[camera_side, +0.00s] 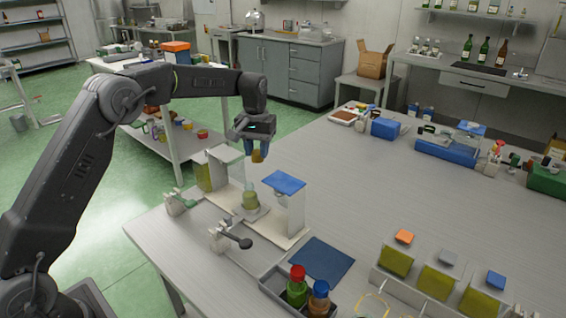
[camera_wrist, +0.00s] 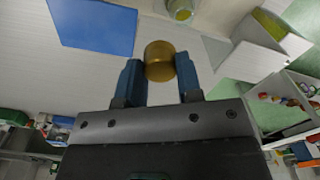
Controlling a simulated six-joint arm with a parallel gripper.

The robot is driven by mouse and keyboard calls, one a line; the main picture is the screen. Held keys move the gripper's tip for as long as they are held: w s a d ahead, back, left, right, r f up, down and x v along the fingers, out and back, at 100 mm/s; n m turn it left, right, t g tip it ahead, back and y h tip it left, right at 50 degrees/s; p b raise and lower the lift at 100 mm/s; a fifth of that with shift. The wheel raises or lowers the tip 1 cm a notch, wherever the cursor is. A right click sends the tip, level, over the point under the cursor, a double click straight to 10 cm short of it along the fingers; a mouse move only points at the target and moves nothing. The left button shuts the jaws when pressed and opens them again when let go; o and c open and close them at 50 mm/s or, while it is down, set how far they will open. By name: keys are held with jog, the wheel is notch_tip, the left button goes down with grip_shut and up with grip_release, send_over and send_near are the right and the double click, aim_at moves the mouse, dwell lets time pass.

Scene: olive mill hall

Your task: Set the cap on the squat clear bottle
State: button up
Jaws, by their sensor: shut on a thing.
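My gripper (camera_side: 254,150) is shut on a gold cap (camera_side: 257,156), above the work stand. In the wrist view, the cap (camera_wrist: 159,60) sits between the two blue fingers of my gripper (camera_wrist: 159,72). The squat clear bottle (camera_side: 250,200), with yellow-green oil in it, stands upright on the pale stand, below the cap and apart from it. The bottle also shows at the top edge of the wrist view (camera_wrist: 181,9), partly cut off.
A blue-topped upright block (camera_side: 284,182) stands right of the bottle, and clear and pale panels (camera_side: 221,168) stand to its left. A grey tray (camera_side: 272,284) with red- and blue-capped bottles is in front. The table's middle right is clear.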

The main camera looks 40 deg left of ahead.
jog(key=shift+n, duration=0.5)
jog(key=shift+s+a+f, duration=0.1)
jog(key=shift+a+f, duration=0.55)
jog(key=shift+f, duration=0.8)
jog(key=shift+w+a+f, duration=0.1)
jog(key=shift+a+f, duration=0.6)
jog(key=shift+f, duration=0.7)
jog(key=shift+s+a+f, duration=0.1)
jog(key=shift+a+f, duration=0.55)
jog(key=shift+f, duration=0.8)
jog(key=shift+f, duration=0.5)
jog(key=shift+f, duration=0.3)
jog(key=shift+f, duration=0.3)
jog(key=o, duration=1.2)
jog(key=shift+c, duration=0.2)
